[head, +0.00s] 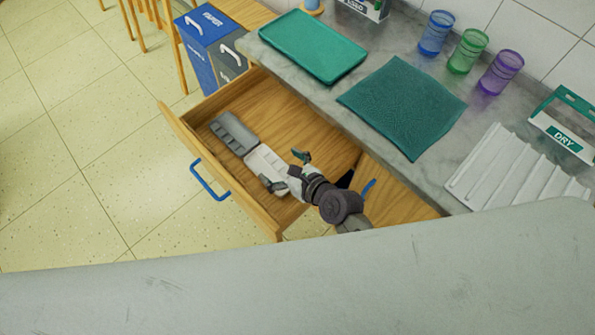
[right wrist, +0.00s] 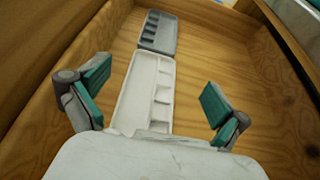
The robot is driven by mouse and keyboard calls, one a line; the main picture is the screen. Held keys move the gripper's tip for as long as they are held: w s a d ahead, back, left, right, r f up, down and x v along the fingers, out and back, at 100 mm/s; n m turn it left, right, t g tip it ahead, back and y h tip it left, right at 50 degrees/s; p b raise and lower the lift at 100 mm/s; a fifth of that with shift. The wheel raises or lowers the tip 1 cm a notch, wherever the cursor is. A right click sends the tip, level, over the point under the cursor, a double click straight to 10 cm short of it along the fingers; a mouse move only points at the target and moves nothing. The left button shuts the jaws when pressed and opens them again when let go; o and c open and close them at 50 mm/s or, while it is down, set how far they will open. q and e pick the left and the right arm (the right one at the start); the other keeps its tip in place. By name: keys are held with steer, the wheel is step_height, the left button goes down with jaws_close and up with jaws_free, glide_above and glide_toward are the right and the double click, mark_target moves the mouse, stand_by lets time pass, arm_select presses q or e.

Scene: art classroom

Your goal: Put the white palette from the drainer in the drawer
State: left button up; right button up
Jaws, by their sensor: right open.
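The open wooden drawer (head: 300,130) with a blue handle stands below the counter in the head view. The white palette (head: 262,160) lies inside it, end to end with a grey palette (head: 232,131). In the right wrist view the white palette (right wrist: 146,88) lies on the drawer floor, its near end hidden by my gripper. My right gripper (head: 288,168) is over the near end of the white palette, its fingers open and apart on either side. The white drainer (head: 518,170) on the counter at right looks empty in the part that shows. My left gripper is not in view.
A teal tray (head: 313,45) and a dark green cloth (head: 402,105) lie on the counter. Blue, green and purple cups (head: 467,50) stand at the back. A blue bin (head: 207,45) stands beyond the drawer. The drawer's right side has bare floor.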

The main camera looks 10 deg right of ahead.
steer(key=v, duration=0.9)
steer(key=shift+r, duration=0.25)
steer(key=shift+s, duration=0.1)
